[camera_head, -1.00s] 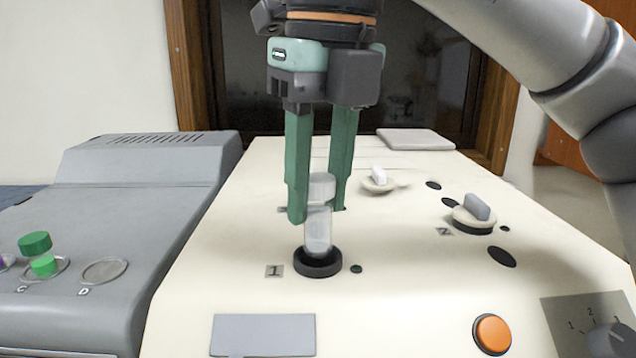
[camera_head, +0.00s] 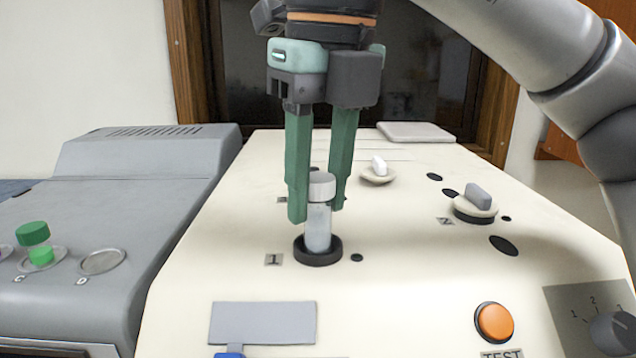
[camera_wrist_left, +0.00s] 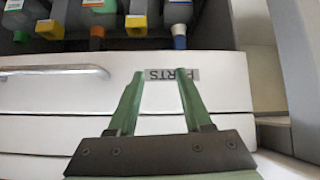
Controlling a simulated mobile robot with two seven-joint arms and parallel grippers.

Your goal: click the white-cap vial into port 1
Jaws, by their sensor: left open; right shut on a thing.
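The white-cap vial (camera_head: 318,228) stands upright in the black ring of port 1 (camera_head: 318,257), beside the label "1". Its white cap (camera_head: 321,184) is at the top and its body is pale and translucent. My right gripper (camera_head: 318,208) comes down from above with its green fingers on either side of the vial, shut on it near the cap. How deep the vial sits inside the ring is hidden. My left gripper (camera_wrist_left: 158,80) is open and empty in the left wrist view, in front of a white drawer labelled "PARTS".
Port 2's grey knob (camera_head: 478,197) and a white knob (camera_head: 378,168) stand behind and right. An orange TEST button (camera_head: 494,322) and a dial (camera_head: 612,332) are at front right. A green-cap vial (camera_head: 37,245) sits in the grey unit at left. Bottles (camera_wrist_left: 178,18) stand above the drawer.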

